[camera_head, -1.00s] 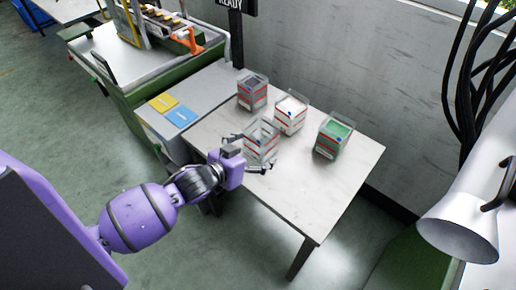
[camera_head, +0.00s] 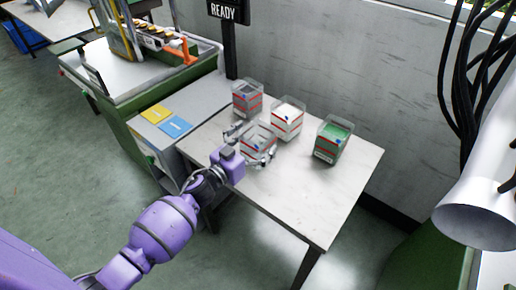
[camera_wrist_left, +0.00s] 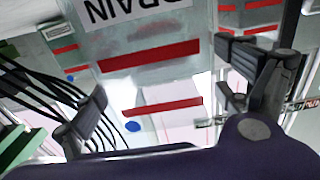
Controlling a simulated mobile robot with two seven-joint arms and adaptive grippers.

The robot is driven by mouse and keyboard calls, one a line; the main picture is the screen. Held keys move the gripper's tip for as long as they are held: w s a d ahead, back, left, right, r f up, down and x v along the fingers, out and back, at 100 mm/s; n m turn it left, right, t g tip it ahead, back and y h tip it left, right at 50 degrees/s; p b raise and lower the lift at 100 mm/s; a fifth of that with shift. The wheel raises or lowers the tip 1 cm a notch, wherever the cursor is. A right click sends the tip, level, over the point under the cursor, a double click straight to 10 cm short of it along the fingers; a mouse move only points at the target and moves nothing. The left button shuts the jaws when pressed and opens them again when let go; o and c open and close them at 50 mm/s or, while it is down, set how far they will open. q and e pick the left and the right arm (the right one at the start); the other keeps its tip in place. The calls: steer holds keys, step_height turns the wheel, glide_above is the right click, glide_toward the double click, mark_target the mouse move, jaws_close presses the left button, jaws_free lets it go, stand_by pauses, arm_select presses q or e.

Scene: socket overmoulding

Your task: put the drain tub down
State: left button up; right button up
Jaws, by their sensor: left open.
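The drain tub (camera_head: 258,137) is a clear box with red stripes, standing upright on the pale table at its near left side. Its upside-down "DRAIN" label (camera_wrist_left: 137,10) shows close up in the left wrist view. My left gripper (camera_head: 252,147) is open at the tub's near side, its fingers spread to either side of it. In the left wrist view the open fingers (camera_wrist_left: 162,88) also frame the striped wall. Whether a finger touches the wall I cannot tell. My right gripper is out of view.
On the table (camera_head: 345,190) stand a grey-filled tub (camera_head: 247,98), a white-filled tub (camera_head: 286,121) and a green-filled tub (camera_head: 332,140). Yellow (camera_head: 155,114) and blue (camera_head: 175,126) cards lie on the adjoining grey surface. The table's right and front parts are clear.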

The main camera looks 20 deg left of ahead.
arm_select(q)
steer(key=shift+w+d, duration=0.2)
steer(key=shift+w, duration=0.5)
steer(key=c, duration=1.4)
